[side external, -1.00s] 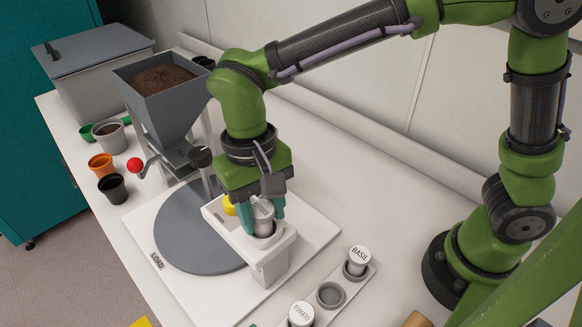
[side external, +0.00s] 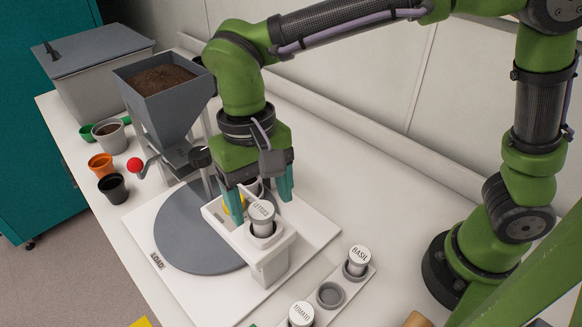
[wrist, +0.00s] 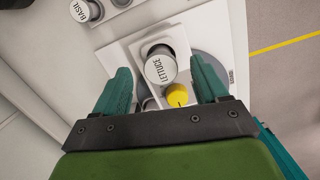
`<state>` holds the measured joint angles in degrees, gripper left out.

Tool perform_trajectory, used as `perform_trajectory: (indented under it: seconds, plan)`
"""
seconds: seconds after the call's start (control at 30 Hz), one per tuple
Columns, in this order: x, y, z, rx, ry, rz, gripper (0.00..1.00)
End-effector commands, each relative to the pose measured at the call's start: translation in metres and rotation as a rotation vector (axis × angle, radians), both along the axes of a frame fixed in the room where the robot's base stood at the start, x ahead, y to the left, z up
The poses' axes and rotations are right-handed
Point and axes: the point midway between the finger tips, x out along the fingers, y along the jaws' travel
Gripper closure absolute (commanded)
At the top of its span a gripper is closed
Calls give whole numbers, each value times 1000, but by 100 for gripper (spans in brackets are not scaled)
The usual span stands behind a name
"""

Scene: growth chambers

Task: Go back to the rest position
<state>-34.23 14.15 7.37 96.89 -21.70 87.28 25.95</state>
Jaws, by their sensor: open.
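My gripper (side external: 262,190) is open and empty, with its teal fingers spread above the white seeding station. In the wrist view my gripper (wrist: 164,85) has its fingers apart on either side of the view of a canister labelled LETTUCE (wrist: 160,66). That lettuce canister (side external: 262,212) stands in a round holder on the white station (side external: 273,262); the fingers are apart from it. A yellow knob or cap (wrist: 177,95) sits beside it, partly hidden behind a finger in the side view.
A rack (side external: 345,297) to the right holds canisters labelled BASIL (side external: 358,258) and TOMATO (side external: 301,314), with an empty socket between them. A soil hopper (side external: 165,95), a grey turntable (side external: 190,245) and several pots, including an orange one (side external: 101,164), are left.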

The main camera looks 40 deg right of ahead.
Motion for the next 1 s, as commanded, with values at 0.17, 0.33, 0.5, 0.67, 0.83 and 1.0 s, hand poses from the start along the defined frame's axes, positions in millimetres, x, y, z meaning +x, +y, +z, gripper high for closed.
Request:
perform_trajectory:
  seconds: [0.17,0.33,0.5,0.67,0.83,1.0]
  plan:
    - [1,0,13,3,-3,1,27]
    - [0,0,25,2,-1,0,27]
    - [1,0,37,2,-2,1,27]
    - [0,0,48,2,-1,0,27]
    - [0,0,54,0,0,0,27]
    - [0,0,54,0,0,0,27]
